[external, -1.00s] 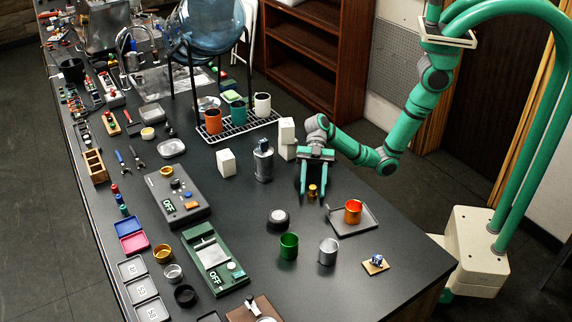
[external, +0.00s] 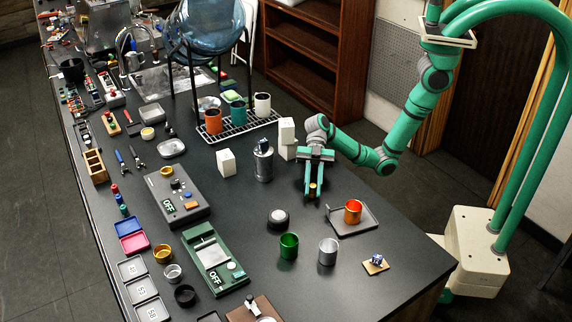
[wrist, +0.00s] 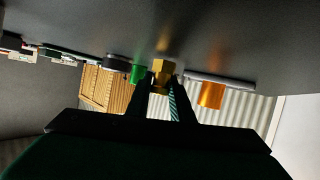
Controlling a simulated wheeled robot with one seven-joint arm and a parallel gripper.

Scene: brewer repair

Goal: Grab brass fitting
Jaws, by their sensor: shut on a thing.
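The brass fitting (external: 312,188) is a small gold-coloured piece on the dark table, to the left of the tray with the orange cup. It also shows in the wrist view (wrist: 163,72), between the two fingers. My gripper (external: 312,186) points down from the arm and is shut on the brass fitting. The fingers cover the fitting's sides in the external view. I cannot tell whether the fitting still touches the table.
An orange cup (external: 353,208) stands on a grey tray (external: 367,225) close by on the right. A round dark-rimmed piece (external: 278,217), a green cup (external: 289,246) and a silver cup (external: 328,252) stand in front. A metal canister (external: 263,162) stands behind left.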

